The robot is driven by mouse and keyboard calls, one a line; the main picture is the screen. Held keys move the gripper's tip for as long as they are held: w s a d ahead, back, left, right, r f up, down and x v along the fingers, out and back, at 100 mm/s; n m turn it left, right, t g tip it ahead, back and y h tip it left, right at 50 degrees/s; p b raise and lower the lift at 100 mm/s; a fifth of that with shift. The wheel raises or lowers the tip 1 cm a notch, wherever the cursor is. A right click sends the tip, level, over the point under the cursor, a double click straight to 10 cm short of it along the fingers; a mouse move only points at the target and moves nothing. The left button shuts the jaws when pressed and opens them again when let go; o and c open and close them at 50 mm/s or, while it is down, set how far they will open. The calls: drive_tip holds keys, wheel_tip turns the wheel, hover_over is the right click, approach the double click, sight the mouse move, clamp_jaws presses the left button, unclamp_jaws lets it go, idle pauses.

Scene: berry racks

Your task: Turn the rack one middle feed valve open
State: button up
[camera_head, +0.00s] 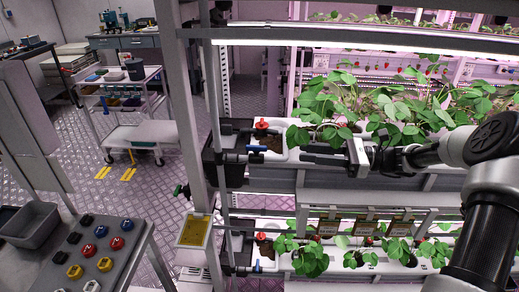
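A rack with planted troughs (275,156) fills the right half of the head view. At the left end of its middle tier is a small valve with a blue handle (257,149), lying about level in the picture. A red knob (261,124) sits just above it. A similar blue-handled valve (257,266) and red knob (261,236) show on the lower tier. My gripper (306,155) reaches in from the right, its dark fingers pointing left toward the middle valve. It appears apart from the blue handle. The finger gap is too small and dark to judge.
Strawberry plants (385,105) crowd the tier behind my gripper. A table with coloured knobs (88,249) is at the lower left. A trolley (125,90) stands behind; floor between is clear.

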sight(256, 146)
drive_tip(key=a, duration=0.5)
drive_tip(key=w+a, duration=0.1)
drive_tip(key=a, duration=0.9)
drive_tip(key=shift+w+a, duration=0.2)
drive_tip(key=shift+w, duration=0.15)
